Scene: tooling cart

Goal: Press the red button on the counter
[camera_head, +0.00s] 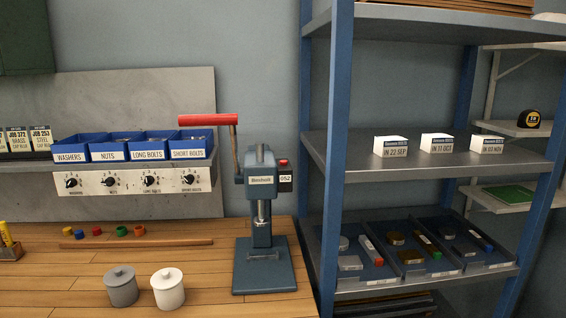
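A small red button (283,162) sits on top of a small counter box (285,178) with a white label that seems to read "052". The counter is on the right side of a blue-grey bench press (262,205) with a red handle (208,120) pointing left. The press stands upright on the wooden worktop (215,280). Neither of my grippers is in view.
Two lidded jars, grey (121,287) and white (168,290), stand left of the press. A wooden rod (137,244) and several small coloured pieces lie behind them. Blue bins (70,153) sit on a shelf at left. A metal rack with blue posts (337,150) stands close to the right.

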